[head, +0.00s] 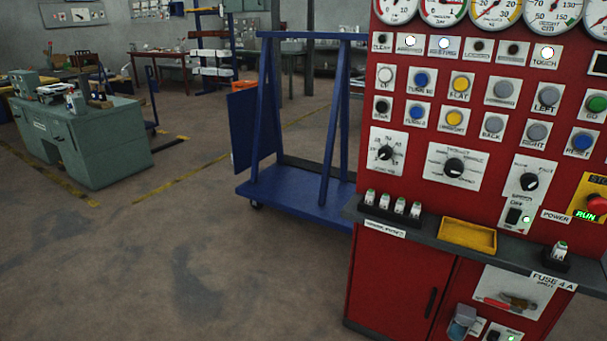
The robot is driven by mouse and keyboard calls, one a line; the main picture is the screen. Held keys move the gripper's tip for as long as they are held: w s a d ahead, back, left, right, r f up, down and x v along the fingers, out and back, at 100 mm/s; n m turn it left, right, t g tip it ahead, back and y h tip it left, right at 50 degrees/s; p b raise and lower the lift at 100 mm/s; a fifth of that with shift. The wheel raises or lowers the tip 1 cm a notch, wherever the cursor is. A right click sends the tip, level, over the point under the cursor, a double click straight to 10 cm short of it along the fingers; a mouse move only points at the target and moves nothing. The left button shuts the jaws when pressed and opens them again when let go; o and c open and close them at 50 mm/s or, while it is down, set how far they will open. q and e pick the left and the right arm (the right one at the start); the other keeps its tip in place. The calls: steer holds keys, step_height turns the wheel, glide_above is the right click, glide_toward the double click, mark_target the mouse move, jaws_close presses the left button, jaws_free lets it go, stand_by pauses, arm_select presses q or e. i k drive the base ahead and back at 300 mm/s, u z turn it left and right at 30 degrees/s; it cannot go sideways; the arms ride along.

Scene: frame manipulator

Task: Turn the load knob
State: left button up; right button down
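A red control panel (405,190) fills the right side of the head view. Three black rotary knobs on white plates sit in its middle row. The left knob (386,153) has a numbered scale around it. The middle knob (454,166) sits on a wider plate with several labels. The right knob (529,181) sits above a black switch. The small lettering is too blurred to tell for certain which one is the load knob. Neither of my grippers shows in this view, and no knob is covered.
Rows of coloured buttons (461,83) and gauges (497,12) sit above the knobs.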

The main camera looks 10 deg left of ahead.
mark_target(385, 153)
steer(key=z, duration=1.1)
steer(key=i, duration=1.1)
steer(key=z, duration=0.1)
